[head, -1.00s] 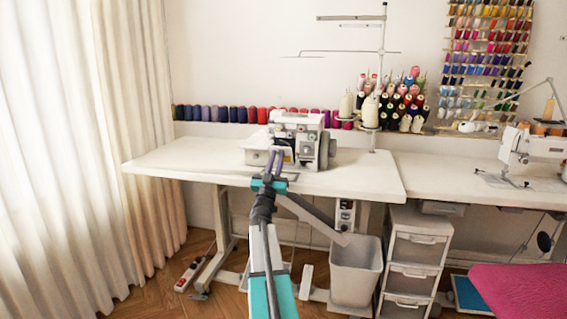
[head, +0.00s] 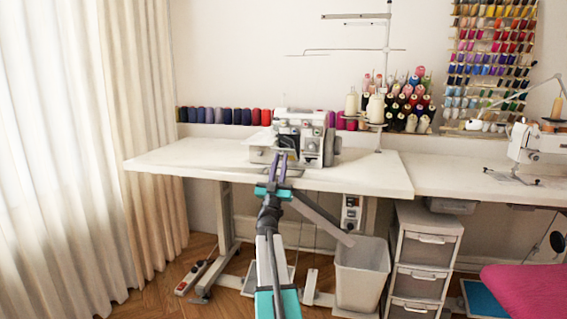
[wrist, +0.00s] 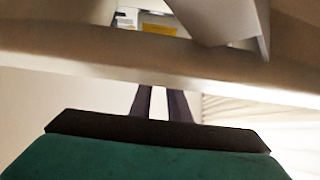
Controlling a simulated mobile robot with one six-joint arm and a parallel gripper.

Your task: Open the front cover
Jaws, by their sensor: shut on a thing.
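The white overlock sewing machine (head: 312,150) stands on the white table (head: 190,158). My gripper (head: 281,157) reaches up to the lower front of the machine, its two dark fingers close together. The fingers cover part of the machine's front, so the front cover's edges and exact position are hard to make out in the head view. In the wrist view my gripper (wrist: 162,90) has its fingertips at a pale, blurred panel crossing the picture. A yellow label (wrist: 158,29) shows in a gap beyond that panel. What the fingers grip is hidden.
A thread stand (head: 377,115) with cones is right of the machine. A grey bin (head: 361,275) and a drawer unit (head: 424,255) stand below the table, right of my arm. The left part of the tabletop is clear. Curtains (head: 150,140) hang at left.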

